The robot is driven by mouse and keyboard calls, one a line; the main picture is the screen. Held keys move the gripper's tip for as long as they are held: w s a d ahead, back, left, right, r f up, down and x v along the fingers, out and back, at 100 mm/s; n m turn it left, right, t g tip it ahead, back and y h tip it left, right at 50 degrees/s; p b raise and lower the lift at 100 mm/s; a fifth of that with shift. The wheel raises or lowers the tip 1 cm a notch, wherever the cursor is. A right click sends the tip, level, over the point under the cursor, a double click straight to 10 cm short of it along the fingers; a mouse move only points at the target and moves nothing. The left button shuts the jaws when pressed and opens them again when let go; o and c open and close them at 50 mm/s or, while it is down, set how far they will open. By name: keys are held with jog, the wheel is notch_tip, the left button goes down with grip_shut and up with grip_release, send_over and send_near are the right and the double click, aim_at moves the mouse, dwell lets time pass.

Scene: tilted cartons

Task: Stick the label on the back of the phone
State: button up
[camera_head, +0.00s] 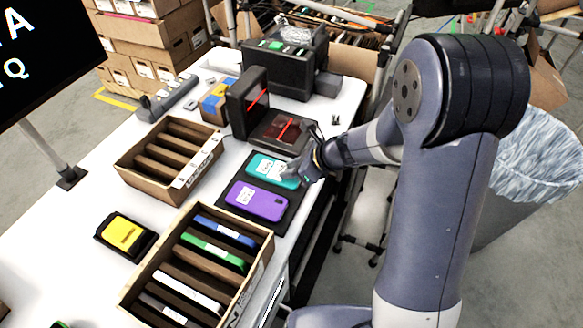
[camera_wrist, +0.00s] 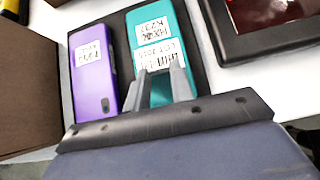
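A teal phone (camera_head: 291,183) and a purple phone (camera_head: 257,203) lie back up, side by side, on a dark mat. In the wrist view the teal phone (camera_wrist: 178,18) bears a printed label (camera_wrist: 153,29) on its upper part. A second printed label (camera_wrist: 160,54) is just below it, slightly tilted. My gripper (camera_wrist: 160,72) is over the teal phone, fingers apart, tips at the second label's lower edge. I cannot tell whether that label touches the phone or the fingers. The purple phone (camera_wrist: 94,88) has one label (camera_wrist: 92,66). My gripper (camera_head: 291,172) hides part of the teal phone in the head view.
A carton with slots (camera_head: 180,206) holding several phones stands in front of the mat, and a second slotted carton (camera_head: 120,163) stands left. A black device with red light (camera_head: 250,100) is behind the mat. A yellow device (camera_head: 124,233) lies on the white table at left.

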jog(key=o, duration=0.5)
jog(key=s+d+r+p, duration=0.1)
jog(key=d+r+p, duration=0.1)
jog(key=r, duration=0.2)
jog(key=d+r+p, duration=0.2)
jog(key=r, duration=0.3)
jog(key=s+d+r+p, duration=0.1)
jog(key=d+r+p, duration=0.1)
jog(key=d+r, duration=0.1)
jog(key=shift+s+d+r, duration=0.1)
jog(key=shift+s+r, duration=0.2)
jog(key=shift+r, duration=0.5)
jog(key=shift+f, duration=0.2)
